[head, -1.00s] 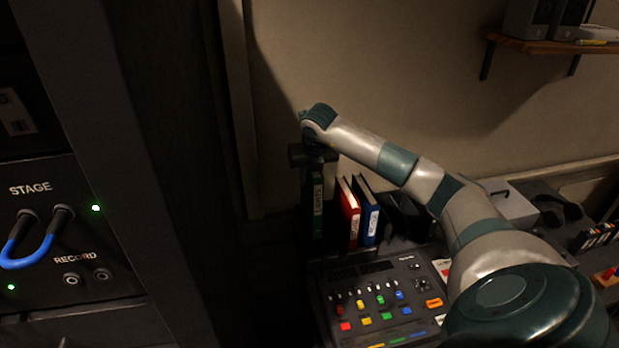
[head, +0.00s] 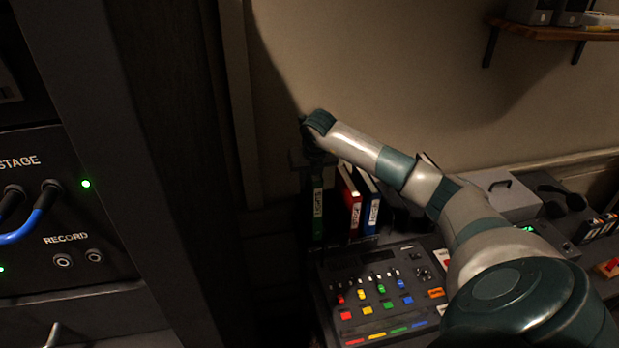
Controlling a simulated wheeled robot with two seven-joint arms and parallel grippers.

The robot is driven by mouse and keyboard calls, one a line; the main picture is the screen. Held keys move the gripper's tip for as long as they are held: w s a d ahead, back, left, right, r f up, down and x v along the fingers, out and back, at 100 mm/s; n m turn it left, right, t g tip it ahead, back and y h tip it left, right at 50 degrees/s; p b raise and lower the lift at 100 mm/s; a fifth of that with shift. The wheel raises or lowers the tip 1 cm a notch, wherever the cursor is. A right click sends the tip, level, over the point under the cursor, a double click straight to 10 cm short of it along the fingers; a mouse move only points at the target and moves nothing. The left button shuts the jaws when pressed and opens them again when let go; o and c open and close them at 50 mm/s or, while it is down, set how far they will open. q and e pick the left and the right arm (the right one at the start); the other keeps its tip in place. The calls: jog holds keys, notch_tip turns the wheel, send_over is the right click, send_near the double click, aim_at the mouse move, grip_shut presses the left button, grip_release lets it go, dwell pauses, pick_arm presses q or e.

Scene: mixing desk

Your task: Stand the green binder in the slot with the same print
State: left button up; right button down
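The green binder (head: 318,208) stands upright at the far left of the desk's back, its light label facing me. My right gripper (head: 316,172) reaches in from the right and points down at the binder's top edge. It appears shut on the binder, though its fingers are dark and small. A red binder (head: 350,205) and a blue binder (head: 370,208) stand just right of the green one, leaning slightly. The slots and their prints are hidden in shadow and behind the mixing desk, so I cannot tell whether the green binder's base touches anything. My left gripper is out of view.
The mixing desk (head: 385,255) with coloured buttons lies in front of the binders. A dark rack (head: 60,220) with a blue cable fills the left. A grey box (head: 503,195) and headphones (head: 562,198) lie at the right. A wooden shelf (head: 545,32) hangs above.

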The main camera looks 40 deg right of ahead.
jog(key=shift+f+b, duration=1.55)
jog(key=shift+f, duration=1.85)
jog(key=shift+b, duration=0.4)
jog(key=shift+f, duration=0.25)
jog(key=c, duration=1.4)
grip_release()
